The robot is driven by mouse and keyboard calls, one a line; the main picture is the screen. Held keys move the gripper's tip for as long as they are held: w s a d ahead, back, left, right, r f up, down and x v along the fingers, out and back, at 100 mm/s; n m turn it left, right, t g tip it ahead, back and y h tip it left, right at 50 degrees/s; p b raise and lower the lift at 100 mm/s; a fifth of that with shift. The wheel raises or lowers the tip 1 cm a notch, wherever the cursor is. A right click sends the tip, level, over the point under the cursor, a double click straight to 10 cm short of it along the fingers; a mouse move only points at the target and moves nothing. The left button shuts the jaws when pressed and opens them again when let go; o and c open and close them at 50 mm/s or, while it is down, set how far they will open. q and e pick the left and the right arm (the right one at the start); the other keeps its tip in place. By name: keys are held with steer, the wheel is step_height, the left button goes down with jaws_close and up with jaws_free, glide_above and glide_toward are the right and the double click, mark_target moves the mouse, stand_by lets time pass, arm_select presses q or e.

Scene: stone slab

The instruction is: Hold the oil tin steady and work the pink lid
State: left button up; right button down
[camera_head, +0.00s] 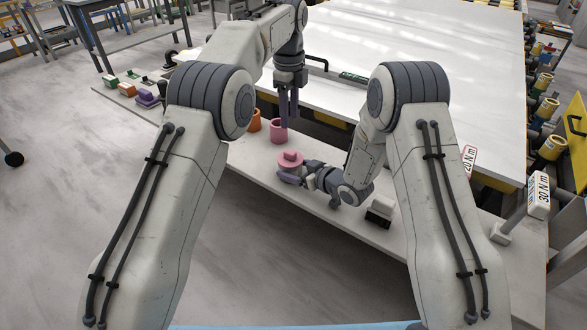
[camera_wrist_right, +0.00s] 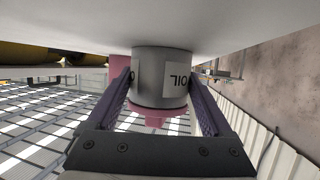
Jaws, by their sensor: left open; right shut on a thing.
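The oil tin (camera_wrist_right: 150,75) is a grey cylinder with a white OIL label, upside down in the right wrist view. My right gripper (camera_wrist_right: 160,100) is shut on its body, a purple finger on each side. The pink lid (camera_head: 290,158) is on top of the tin in the head view; part of it also shows in the right wrist view (camera_wrist_right: 155,118). The tin's body is mostly hidden in the head view. My left gripper (camera_head: 288,108) is open and points down, behind the lid and apart from it, just above a pink hollow cylinder (camera_head: 279,131).
The tin stands on a narrow pale slab (camera_head: 240,165). An orange cylinder (camera_head: 254,121) is beside the pink one. A large white panel (camera_head: 420,70) lies behind.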

mark_target(290, 152)
arm_select(q)
steer(key=o, duration=0.4)
steer(key=shift+o, duration=0.2)
step_height(290, 152, down, 11)
steer(key=n, duration=0.8)
steer(key=n+t+h, duration=0.1)
steer(key=n, duration=0.8)
steer(key=shift+s+f+t, duration=0.1)
steer(key=shift+f+t, duration=0.05)
steer(key=shift+t, duration=0.15)
jaws_close()
